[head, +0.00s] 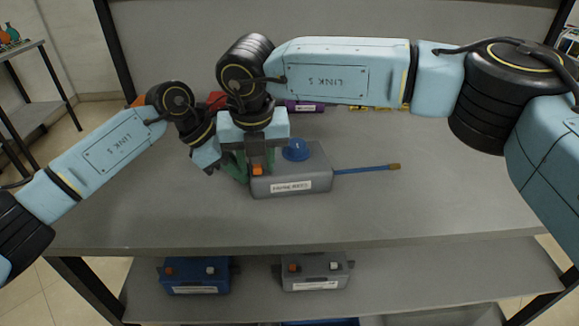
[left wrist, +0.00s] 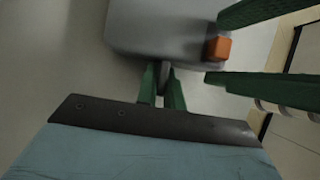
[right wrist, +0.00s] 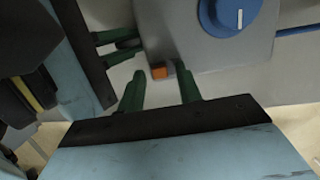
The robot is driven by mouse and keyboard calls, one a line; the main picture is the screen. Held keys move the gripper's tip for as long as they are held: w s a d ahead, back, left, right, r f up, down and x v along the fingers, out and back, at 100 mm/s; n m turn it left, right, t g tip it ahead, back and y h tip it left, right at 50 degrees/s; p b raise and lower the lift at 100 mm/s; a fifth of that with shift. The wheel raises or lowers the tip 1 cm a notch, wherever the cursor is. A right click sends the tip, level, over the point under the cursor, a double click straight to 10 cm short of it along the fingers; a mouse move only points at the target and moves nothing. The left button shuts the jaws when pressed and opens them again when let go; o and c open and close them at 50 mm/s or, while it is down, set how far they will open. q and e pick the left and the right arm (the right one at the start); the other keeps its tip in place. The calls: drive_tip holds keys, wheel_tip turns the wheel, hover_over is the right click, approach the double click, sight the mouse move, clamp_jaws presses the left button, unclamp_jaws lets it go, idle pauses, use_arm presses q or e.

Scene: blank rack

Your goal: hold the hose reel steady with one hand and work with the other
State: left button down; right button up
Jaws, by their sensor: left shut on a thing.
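The hose reel is a grey box (head: 310,178) with a white label, a blue dial (head: 296,150) on top and an orange block (head: 258,170) at its left front corner. A blue hose (head: 362,170) with a brown tip sticks out to its right. My left gripper (left wrist: 161,74) is shut on a small grey lug at the box's left side. My right gripper (right wrist: 159,70) comes from above with its fingers apart, one either side of the orange block, which also shows in the left wrist view (left wrist: 218,47). Contact with the block cannot be told.
Purple (head: 302,106) and yellow (head: 375,108) items lie at the table's back, partly behind my right arm. A blue box (head: 196,276) and a grey box (head: 315,272) stand on the lower shelf. The tabletop in front and to the right is clear.

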drive_tip(key=shift+r, duration=0.1)
drive_tip(key=shift+r, duration=3.4)
use_arm(q)
drive_tip(key=c, duration=1.5)
unclamp_jaws()
drive_tip(key=shift+o, duration=0.2)
drive_tip(key=shift+r, duration=0.1)
